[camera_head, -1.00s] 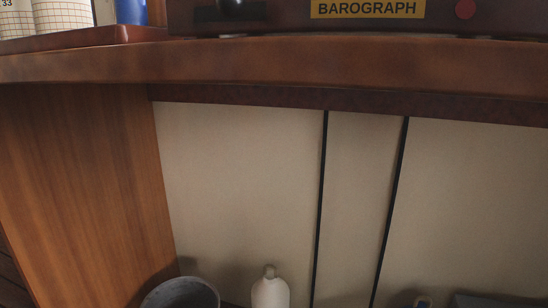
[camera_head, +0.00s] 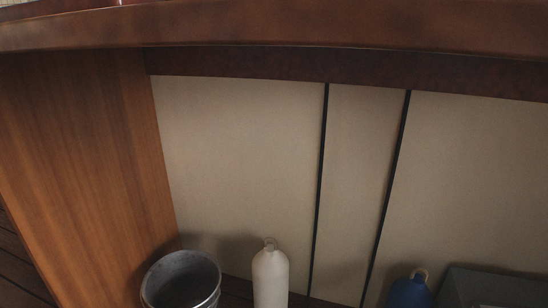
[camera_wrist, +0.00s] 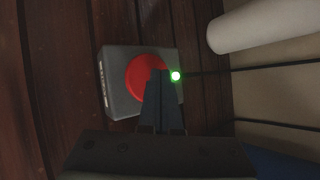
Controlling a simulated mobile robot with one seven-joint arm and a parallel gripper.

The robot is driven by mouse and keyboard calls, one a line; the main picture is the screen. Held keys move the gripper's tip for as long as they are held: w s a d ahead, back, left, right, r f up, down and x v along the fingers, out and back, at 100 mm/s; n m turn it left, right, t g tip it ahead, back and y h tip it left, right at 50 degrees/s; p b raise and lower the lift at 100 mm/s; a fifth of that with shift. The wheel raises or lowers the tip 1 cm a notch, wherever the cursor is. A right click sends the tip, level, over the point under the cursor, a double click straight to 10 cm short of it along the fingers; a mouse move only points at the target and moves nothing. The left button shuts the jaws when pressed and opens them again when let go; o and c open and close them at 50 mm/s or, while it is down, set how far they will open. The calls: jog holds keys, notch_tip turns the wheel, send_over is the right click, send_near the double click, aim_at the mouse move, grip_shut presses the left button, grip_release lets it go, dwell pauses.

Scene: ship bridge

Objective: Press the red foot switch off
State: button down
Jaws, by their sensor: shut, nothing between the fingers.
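The red foot switch (camera_wrist: 143,76) is a round red button on a grey box (camera_wrist: 118,92), lying on the wooden floor in the wrist view. A small green light (camera_wrist: 175,76) glows at the right side of the button. My gripper (camera_wrist: 161,74) is shut and empty. Its fingertips overlap the right part of the red button in the picture and hide some of it. I cannot tell whether they touch it. The head view shows neither the switch nor my gripper.
In the head view a grey bucket (camera_head: 181,283), a white bottle (camera_head: 270,277) and a blue bottle (camera_head: 408,291) stand below the counter (camera_head: 280,30). A grey box (camera_head: 490,289) is at lower right.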

jog(key=shift+f, duration=0.3)
jog(key=shift+r, duration=0.1)
dwell(0.3)
jog(key=shift+r+p, duration=0.45)
jog(key=shift+p, duration=0.2)
notch_tip(320, 180, up, 6)
jog(key=p, duration=0.6)
jog(key=shift+r+p, duration=0.1)
jog(key=shift+p, duration=0.2)
jog(key=shift+s, duration=0.1)
